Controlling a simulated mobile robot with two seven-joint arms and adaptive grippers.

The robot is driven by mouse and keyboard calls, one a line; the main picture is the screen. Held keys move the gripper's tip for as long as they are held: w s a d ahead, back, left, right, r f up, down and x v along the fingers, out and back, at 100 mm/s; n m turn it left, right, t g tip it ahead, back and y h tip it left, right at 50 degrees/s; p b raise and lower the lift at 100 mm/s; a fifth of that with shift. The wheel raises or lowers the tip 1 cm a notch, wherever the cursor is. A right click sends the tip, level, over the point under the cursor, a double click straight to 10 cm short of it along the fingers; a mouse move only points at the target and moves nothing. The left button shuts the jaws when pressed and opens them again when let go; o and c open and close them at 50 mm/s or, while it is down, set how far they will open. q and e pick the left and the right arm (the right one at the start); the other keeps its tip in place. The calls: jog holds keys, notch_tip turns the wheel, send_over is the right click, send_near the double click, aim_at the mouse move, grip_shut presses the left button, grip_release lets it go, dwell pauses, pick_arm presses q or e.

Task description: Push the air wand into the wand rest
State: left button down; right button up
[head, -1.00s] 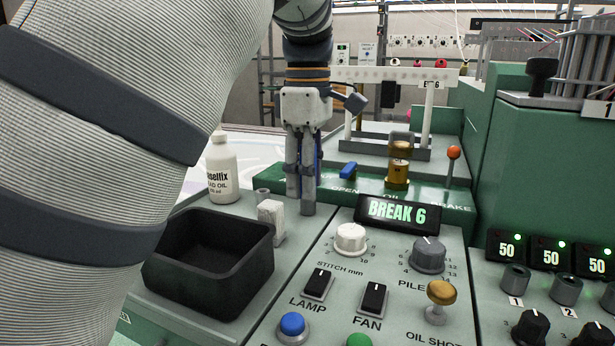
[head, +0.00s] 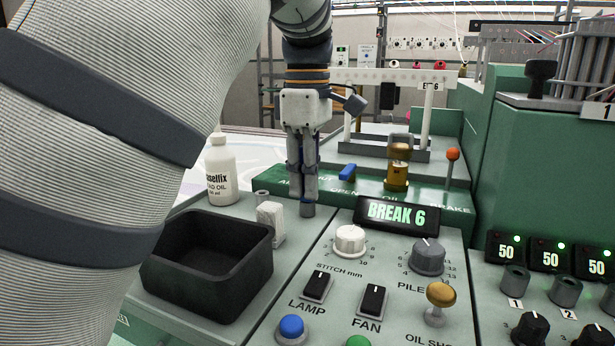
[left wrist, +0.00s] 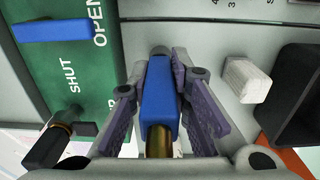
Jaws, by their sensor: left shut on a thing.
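My left gripper (head: 304,180) points down over the pale deck beside the green panel, shut on the air wand. In the left wrist view the wand's blue body (left wrist: 158,95) lies between both fingers, with a brass part (left wrist: 159,140) nearer the camera and a dark round end (left wrist: 160,50) beyond. In the head view the fingers mostly hide the wand. A short grey cylinder (head: 307,210) shows directly under the fingertips; I cannot tell whether it is the wand's end or the wand rest. My right gripper is not in view.
A black tray (head: 180,275), a white block (head: 270,222) and an oil bottle (head: 221,172) stand left of the gripper. A blue lever (head: 347,172), brass oil cup (head: 397,165) and orange-knobbed brake lever (head: 452,160) rise to its right. Knobs and switches fill the front panel.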

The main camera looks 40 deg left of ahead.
pick_arm(q)
jog(key=shift+w+a+r, duration=0.1)
jog(key=shift+r, duration=1.5)
notch_tip(320, 180, up, 5)
jog(key=shift+f, duration=2.65)
jog(key=shift+f, duration=1.3)
jog(key=c, duration=1.4)
grip_release()
